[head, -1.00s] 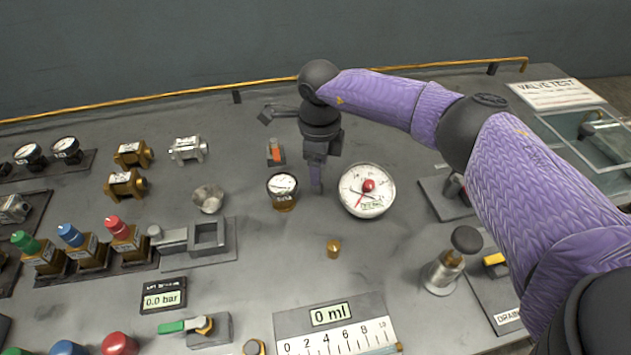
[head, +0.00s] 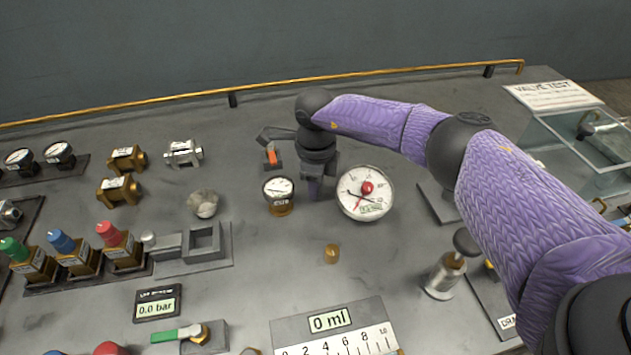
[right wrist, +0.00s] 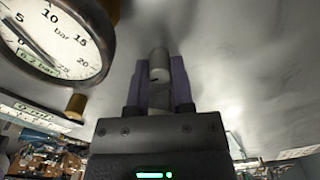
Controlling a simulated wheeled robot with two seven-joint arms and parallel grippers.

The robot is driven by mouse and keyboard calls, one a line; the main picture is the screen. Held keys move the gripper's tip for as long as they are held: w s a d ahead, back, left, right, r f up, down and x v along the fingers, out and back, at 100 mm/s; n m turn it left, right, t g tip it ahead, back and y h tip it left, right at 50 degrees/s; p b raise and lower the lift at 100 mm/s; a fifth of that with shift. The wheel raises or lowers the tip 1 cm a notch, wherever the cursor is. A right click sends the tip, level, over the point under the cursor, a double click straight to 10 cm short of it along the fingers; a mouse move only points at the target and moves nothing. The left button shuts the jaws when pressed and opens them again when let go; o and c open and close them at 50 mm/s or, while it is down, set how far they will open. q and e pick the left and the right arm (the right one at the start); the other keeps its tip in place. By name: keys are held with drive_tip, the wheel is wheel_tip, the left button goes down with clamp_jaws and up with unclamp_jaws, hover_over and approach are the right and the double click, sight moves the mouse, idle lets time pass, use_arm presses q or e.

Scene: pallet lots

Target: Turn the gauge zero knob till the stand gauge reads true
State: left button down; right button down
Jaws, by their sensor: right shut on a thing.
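The large round stand gauge (head: 350,205) has a white dial and a red centre cap. It shows close up in the right wrist view (right wrist: 48,42), with marks up to 25 bar and a small green display too blurred to read surely. My right gripper (head: 315,192) points down just left of this gauge. In the right wrist view its purple fingers (right wrist: 159,88) are shut on a small pale grey cylinder, which I take as the zero knob (right wrist: 159,62). The head view hides this knob behind the fingers. My left gripper is not in view.
A smaller gauge on a brass base (head: 280,208) stands close left of my right gripper. A small brass knob (head: 331,254) stands in front. Red, blue and green capped valves (head: 62,250) stand at left. The bench is clear behind the large gauge.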

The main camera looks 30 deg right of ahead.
drive_tip(key=shift+r+m+p, duration=0.2)
drive_tip(key=shift+m+p, duration=0.2)
drive_tip(key=m+p, duration=0.2)
drive_tip(key=m, duration=0.2)
drive_tip(key=shift+f+m, duration=0.15)
drive_tip(key=shift+m, duration=0.25)
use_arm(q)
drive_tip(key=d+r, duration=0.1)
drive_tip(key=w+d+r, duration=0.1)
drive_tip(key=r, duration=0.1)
use_arm(e)
drive_tip(key=shift+c, duration=2.4)
unclamp_jaws()
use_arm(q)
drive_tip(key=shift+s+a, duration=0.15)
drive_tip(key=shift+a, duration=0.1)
